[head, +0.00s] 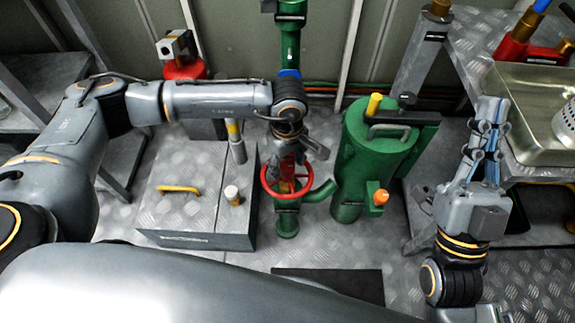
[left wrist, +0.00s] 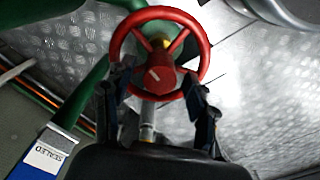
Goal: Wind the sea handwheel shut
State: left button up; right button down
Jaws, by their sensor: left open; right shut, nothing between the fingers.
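The sea handwheel is a red spoked wheel (head: 287,181) on a green pipe fitting near the floor, at the centre of the head view. It also shows in the left wrist view (left wrist: 158,52), with a pale line on its red hub. My left gripper (head: 300,158) is above the wheel and partly covers it. In the left wrist view the left gripper's fingers (left wrist: 158,88) are spread at the wheel's near rim, one on each side. I cannot tell whether they touch it. My right gripper (head: 489,108) is shut and empty, pointing up at the right, far from the wheel.
A green cylinder (head: 370,160) with a yellow-topped fitting stands just right of the wheel. A grey chequered box (head: 190,212) with a yellow handle is to the left. A steel sink (head: 525,140) is at the right. A blue tag (left wrist: 42,155) reads "SEALED". A dark mat (head: 330,285) lies in front.

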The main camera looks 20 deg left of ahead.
pick_arm(q)
notch_tip(320, 180, up, 11)
jog(key=shift+f, duration=0.15)
dwell(0.6)
